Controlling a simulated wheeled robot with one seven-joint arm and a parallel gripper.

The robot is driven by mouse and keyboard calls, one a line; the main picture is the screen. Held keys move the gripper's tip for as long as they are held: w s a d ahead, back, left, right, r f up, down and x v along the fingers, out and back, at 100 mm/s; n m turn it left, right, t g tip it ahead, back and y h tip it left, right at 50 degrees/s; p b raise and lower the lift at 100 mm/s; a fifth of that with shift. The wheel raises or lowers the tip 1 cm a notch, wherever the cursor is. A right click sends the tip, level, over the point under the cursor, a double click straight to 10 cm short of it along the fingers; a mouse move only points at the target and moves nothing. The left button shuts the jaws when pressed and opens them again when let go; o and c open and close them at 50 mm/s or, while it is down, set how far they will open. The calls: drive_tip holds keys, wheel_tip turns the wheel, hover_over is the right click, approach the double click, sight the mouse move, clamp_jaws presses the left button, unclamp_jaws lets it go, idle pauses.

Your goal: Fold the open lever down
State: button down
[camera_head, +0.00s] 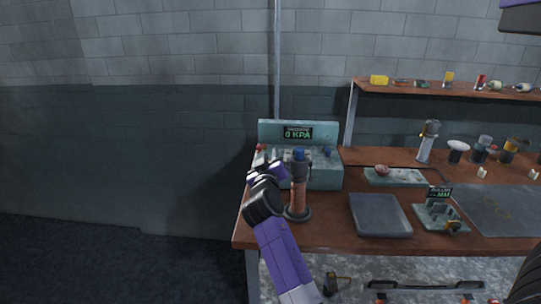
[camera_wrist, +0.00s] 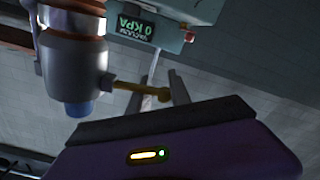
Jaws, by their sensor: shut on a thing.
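An upright column (camera_head: 299,185) with an orange-brown middle, a grey metal fitting and a blue tip stands on a round dark base near the bench's left front. In the wrist view the column (camera_wrist: 75,50) appears upside down. A brass-coloured lever (camera_wrist: 140,90) sticks out sideways from its grey fitting, so it stands open. My gripper (camera_wrist: 162,92) is shut on the lever's outer end, between its two grey fingers. In the head view my gripper (camera_head: 278,165) is just left of the column; the lever is too small or hidden there.
A teal unit (camera_head: 325,172) with a green display reading 0 KPA stands behind the column. A grey tray (camera_head: 380,215) and a small gauge stand (camera_head: 440,213) are to the right. A shelf (camera_head: 450,90) with small items is above. Left of the bench is free.

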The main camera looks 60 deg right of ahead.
drive_tip(key=s+d+f+n+p, duration=0.1)
drive_tip(key=s+f+n+p, duration=0.2)
drive_tip(key=n, duration=1.1)
drive_tip(key=shift+s+d+f+n+p, duration=0.15)
drive_tip(key=shift+f+n+p, duration=0.15)
drive_tip(key=shift+f+p, duration=0.8)
drive_tip(key=c, duration=1.1)
unclamp_jaws()
drive_tip(key=shift+c, duration=0.2)
drive_tip(key=shift+f, duration=0.1)
